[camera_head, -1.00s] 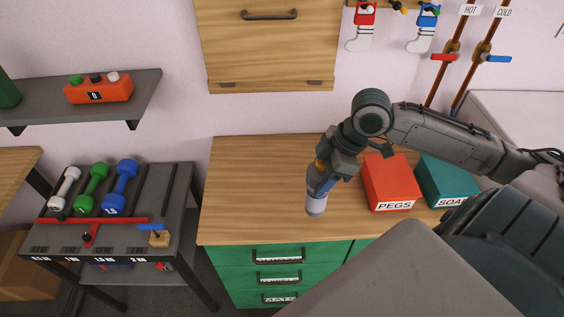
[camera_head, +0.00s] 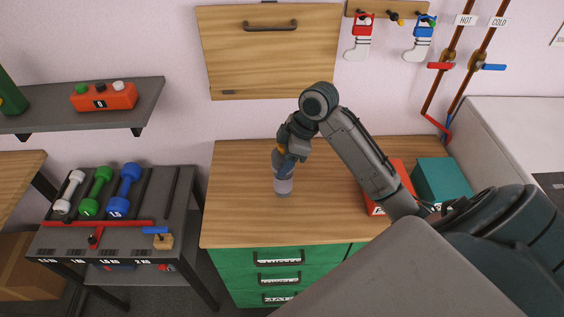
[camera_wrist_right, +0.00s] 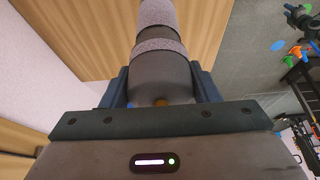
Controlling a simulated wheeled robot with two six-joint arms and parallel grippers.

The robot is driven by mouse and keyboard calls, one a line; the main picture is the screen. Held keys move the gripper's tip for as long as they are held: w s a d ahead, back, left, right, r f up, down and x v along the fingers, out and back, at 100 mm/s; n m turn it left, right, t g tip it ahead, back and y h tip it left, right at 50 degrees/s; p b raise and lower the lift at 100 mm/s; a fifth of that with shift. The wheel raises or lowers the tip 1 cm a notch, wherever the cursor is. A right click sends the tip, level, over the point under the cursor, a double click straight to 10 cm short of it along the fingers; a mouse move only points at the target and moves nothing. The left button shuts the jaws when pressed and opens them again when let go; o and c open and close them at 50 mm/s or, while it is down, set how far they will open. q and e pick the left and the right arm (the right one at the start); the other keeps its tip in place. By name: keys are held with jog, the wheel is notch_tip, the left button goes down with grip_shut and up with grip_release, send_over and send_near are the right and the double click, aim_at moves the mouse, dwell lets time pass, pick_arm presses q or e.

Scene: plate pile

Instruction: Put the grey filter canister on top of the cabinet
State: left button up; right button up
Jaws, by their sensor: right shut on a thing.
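The grey filter canister (camera_head: 283,185) is upright in my right gripper (camera_head: 279,163), over the wooden top of the green cabinet (camera_head: 232,215). My right gripper is shut around the canister's upper part. In the right wrist view the canister (camera_wrist_right: 160,75) sits between the two fingers of my gripper (camera_wrist_right: 160,90), with the wooden surface beyond it. Whether its lower end touches the cabinet top, I cannot tell. My left gripper is not in view.
A red pegs box (camera_head: 403,178) and a teal soap box (camera_head: 446,180) stand on the right of the cabinet top, partly behind my arm. A dumbbell rack (camera_head: 180,215) stands to the left. The left and middle of the cabinet top are clear.

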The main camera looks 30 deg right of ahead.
jog(key=shift+w+a, duration=0.1)
jog(key=shift+w, duration=0.25)
jog(key=shift+f, duration=0.15)
notch_tip(320, 180, down, 3)
jog(key=shift+s+p, duration=0.1)
jog(key=shift+p, duration=0.8)
jog(key=shift+f, duration=0.3)
jog(key=o, duration=1.5)
jog(key=shift+r, duration=0.1)
jog(key=shift+b+v, duration=1.75)
jog(key=shift+v, duration=4.3)
